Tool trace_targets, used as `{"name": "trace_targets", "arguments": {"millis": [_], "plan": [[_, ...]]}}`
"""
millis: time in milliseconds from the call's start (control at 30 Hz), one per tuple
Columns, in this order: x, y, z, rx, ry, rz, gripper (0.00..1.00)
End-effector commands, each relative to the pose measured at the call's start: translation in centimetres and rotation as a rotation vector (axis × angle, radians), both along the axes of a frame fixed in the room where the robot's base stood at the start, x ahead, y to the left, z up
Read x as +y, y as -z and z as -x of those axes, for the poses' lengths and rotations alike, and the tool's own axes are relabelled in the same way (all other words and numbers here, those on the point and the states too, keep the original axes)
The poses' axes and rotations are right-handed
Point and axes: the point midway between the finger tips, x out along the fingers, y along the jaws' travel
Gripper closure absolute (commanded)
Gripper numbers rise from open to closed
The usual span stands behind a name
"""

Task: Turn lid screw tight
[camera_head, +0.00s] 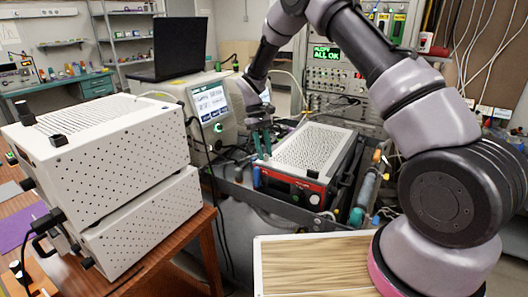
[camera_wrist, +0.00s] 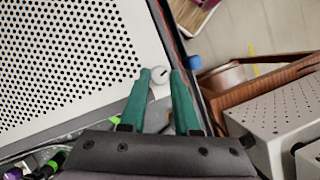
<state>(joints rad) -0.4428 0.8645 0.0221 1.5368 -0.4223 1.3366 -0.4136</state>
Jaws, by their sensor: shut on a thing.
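A perforated white lid (camera_head: 312,148) covers a red-fronted box (camera_head: 290,184) in the middle of the head view. In the wrist view the lid (camera_wrist: 62,102) fills the left side. A small pale round slotted screw (camera_wrist: 160,75) sits at the lid's edge. My gripper (camera_wrist: 165,80) has two green fingers, one on either side of the screw, closed on it. In the head view my gripper (camera_head: 262,150) reaches down at the lid's left corner; the screw is too small to make out there.
A stack of two white perforated boxes (camera_head: 125,175) stands on a wooden table at left. A device with a lit screen (camera_head: 210,103) is behind my gripper. Cables and pipes run around the box.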

Motion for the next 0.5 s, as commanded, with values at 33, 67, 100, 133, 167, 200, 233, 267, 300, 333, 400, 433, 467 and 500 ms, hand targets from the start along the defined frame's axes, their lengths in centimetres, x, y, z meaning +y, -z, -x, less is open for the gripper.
{"name": "trace_targets", "arguments": {"millis": [33, 67, 100, 133, 167, 200, 233, 267, 300, 333, 400, 433, 467, 500], "plan": [[-0.04, 0.00, -0.03, 0.000, 0.024, 0.000, 1.00], [-0.06, 0.00, -0.02, 0.000, 0.036, 0.000, 1.00], [-0.07, 0.00, -0.03, 0.000, 0.050, 0.000, 1.00], [-0.07, 0.00, -0.03, 0.000, 0.061, 0.000, 1.00], [-0.07, 0.00, -0.03, 0.000, 0.070, 0.000, 1.00], [-0.07, 0.00, -0.03, 0.000, 0.081, 0.000, 1.00], [-0.08, 0.01, -0.03, 0.000, 0.087, -0.001, 1.00], [-0.08, 0.01, -0.03, 0.000, 0.092, -0.001, 1.00], [-0.08, 0.01, -0.03, 0.000, 0.099, 0.000, 1.00], [-0.09, 0.01, -0.04, 0.000, 0.102, 0.000, 1.00], [-0.09, 0.01, -0.04, 0.000, 0.108, 0.000, 1.00], [-0.09, 0.01, -0.04, 0.000, 0.110, 0.000, 1.00], [-0.09, 0.01, -0.04, 0.000, 0.111, 0.001, 1.00], [-0.09, 0.01, -0.04, 0.000, 0.113, 0.000, 1.00]]}}
